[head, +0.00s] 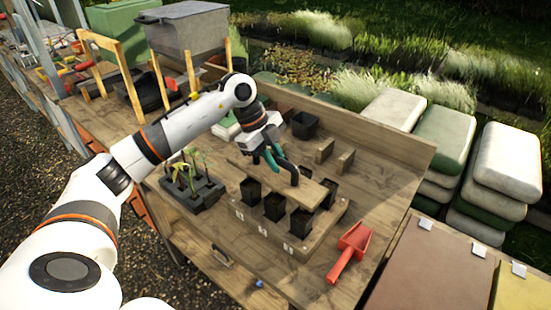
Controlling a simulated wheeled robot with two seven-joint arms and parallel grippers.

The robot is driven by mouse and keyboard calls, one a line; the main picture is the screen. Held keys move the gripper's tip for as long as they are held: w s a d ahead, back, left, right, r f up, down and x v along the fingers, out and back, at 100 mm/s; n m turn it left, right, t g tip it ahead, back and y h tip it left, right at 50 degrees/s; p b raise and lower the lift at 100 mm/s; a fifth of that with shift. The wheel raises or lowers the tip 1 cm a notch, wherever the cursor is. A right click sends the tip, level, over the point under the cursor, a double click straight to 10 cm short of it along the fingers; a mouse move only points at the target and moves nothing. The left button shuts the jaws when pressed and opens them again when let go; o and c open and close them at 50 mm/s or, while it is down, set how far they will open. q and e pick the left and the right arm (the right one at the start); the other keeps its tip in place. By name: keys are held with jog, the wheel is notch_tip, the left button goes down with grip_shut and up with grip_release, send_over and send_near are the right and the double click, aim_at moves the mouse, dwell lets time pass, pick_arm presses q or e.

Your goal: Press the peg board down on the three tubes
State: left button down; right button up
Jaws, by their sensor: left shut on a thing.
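The peg board (312,190) is a flat wooden plank with a dark arched handle (291,171). My left gripper (276,158) is shut at the handle, and the board is over the rear part of a wooden rack. Black square tubes stand in the rack: one at left (251,190), one in the middle (275,206) and one at right (300,223) in the front row. Another tube (328,194) shows at the board's right end. The board hides what lies under it, so I cannot tell whether it touches the tubes. My right gripper is not in view.
The rack (262,226) has small white labels along its front. A seedling tray (193,192) stands to its left, a red scoop (350,252) to its right. Wooden blocks (345,160) and a black pot (305,124) stand behind. The bench front is mostly clear.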

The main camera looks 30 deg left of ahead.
aim_at(273, 173)
pick_arm(q)
jog(key=shift+d+r+p, duration=0.1)
jog(key=shift+r+p, duration=0.15)
jog(key=shift+p, duration=0.1)
jog(key=shift+f, duration=0.35)
dwell(0.5)
jog(key=shift+f+b, duration=0.35)
jog(key=shift+f, duration=0.05)
jog(key=shift+f, duration=0.3)
jog(key=shift+f+b, duration=0.45)
jog(key=shift+f, duration=0.1)
jog(key=shift+f, duration=0.15)
jog(key=shift+f+p, duration=0.35)
jog(key=shift+f, duration=1.2)
dwell(3.8)
